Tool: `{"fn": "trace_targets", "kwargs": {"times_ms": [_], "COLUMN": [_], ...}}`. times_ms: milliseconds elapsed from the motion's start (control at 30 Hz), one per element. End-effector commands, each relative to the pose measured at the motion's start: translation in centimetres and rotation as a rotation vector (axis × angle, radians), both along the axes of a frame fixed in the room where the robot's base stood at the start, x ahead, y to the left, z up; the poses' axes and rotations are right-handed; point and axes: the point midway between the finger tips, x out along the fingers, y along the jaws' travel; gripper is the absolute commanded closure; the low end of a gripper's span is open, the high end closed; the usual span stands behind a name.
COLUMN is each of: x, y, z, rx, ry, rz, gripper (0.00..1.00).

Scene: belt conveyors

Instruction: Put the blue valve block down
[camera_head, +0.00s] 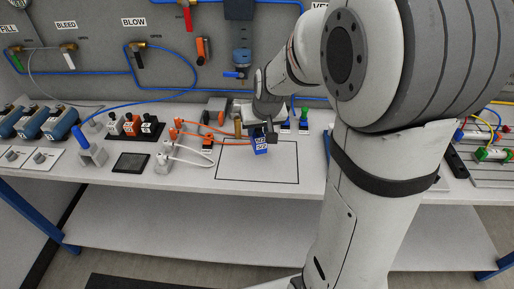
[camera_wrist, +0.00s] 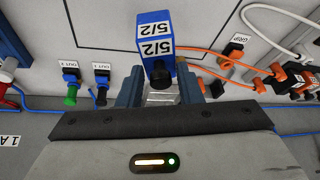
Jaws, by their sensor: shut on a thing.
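The blue valve block (camera_head: 260,142) with white "5/2" labels is held by my gripper (camera_head: 262,130) over the black-outlined rectangle (camera_head: 230,178) on the white bench. In the wrist view the blue valve block (camera_wrist: 155,42) stands out between the two fingers of my gripper (camera_wrist: 160,88), with a dark round part facing the palm. The gripper is shut on it. I cannot tell whether the block's underside touches the bench.
Blue and green push-button parts (camera_wrist: 72,84) stand beside the gripper. Orange hoses and an orange-black part (camera_head: 207,141) lie left of it. A dark square pad (camera_head: 131,163) lies further left. The outlined rectangle is otherwise mostly clear.

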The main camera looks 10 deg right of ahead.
Motion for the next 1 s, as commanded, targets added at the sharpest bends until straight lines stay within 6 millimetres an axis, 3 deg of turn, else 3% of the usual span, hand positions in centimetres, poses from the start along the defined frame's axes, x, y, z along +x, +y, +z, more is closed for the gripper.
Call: {"fn": "trace_targets", "kwargs": {"times_ms": [400, 800, 833, 1000], "x": [0.0, 0.0, 0.0, 0.0], "y": [0.1, 0.1, 0.1, 0.1], "z": [-5.0, -5.6, -5.6, -5.5], "rx": [0.000, -0.001, -0.001, 0.000], "ry": [0.001, -0.003, -0.002, -0.002], "rz": [0.001, 0.002, 0.002, 0.003], "gripper": [1.00, 1.00, 0.67, 0.53]}}
